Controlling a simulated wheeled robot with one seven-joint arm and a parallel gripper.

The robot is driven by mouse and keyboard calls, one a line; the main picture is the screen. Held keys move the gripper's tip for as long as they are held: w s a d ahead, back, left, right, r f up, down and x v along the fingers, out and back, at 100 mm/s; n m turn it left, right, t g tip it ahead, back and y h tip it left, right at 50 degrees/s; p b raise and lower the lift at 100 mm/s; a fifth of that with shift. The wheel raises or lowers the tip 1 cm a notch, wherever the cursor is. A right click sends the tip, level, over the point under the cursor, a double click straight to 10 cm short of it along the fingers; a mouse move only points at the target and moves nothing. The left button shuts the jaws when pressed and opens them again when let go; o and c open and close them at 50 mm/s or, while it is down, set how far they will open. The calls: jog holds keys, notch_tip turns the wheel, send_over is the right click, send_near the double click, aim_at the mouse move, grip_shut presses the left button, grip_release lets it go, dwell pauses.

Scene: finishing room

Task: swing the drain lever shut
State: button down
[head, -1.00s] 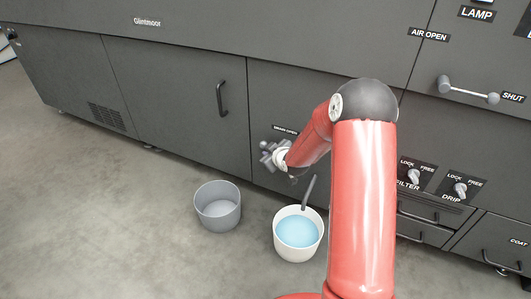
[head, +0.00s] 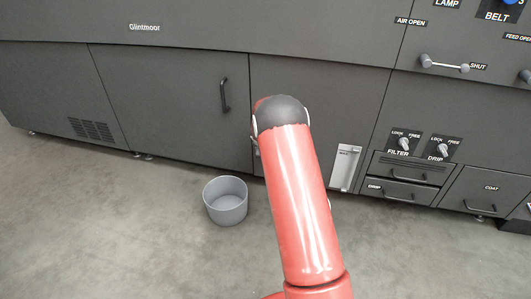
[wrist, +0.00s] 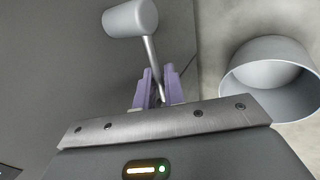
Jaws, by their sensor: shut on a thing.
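The drain lever (wrist: 151,50) shows in the wrist view as a thin metal rod with a grey cylindrical knob (wrist: 131,19) on its end. My gripper (wrist: 159,72) has its purple fingers on either side of the rod, below the knob, and is shut on it. In the head view my red arm covers the gripper, the lever and the drain label, so the lever's angle against the label cannot be told.
A grey bucket (head: 225,201) stands on the floor left of my arm; a grey bucket also shows in the wrist view (wrist: 266,55). The dark machine front (head: 170,95) runs behind. A pale gauge strip (head: 345,167) is right of my arm. The floor at left is clear.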

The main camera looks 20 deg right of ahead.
jog(key=shift+f+h, duration=0.25)
jog(key=shift+h, duration=0.05)
dwell(0.4)
jog(key=c, duration=1.8)
grip_release()
jog(key=shift+c, duration=0.2)
jog(key=v, duration=0.7)
jog(key=shift+r+p, duration=0.3)
jog(key=shift+r, duration=0.05)
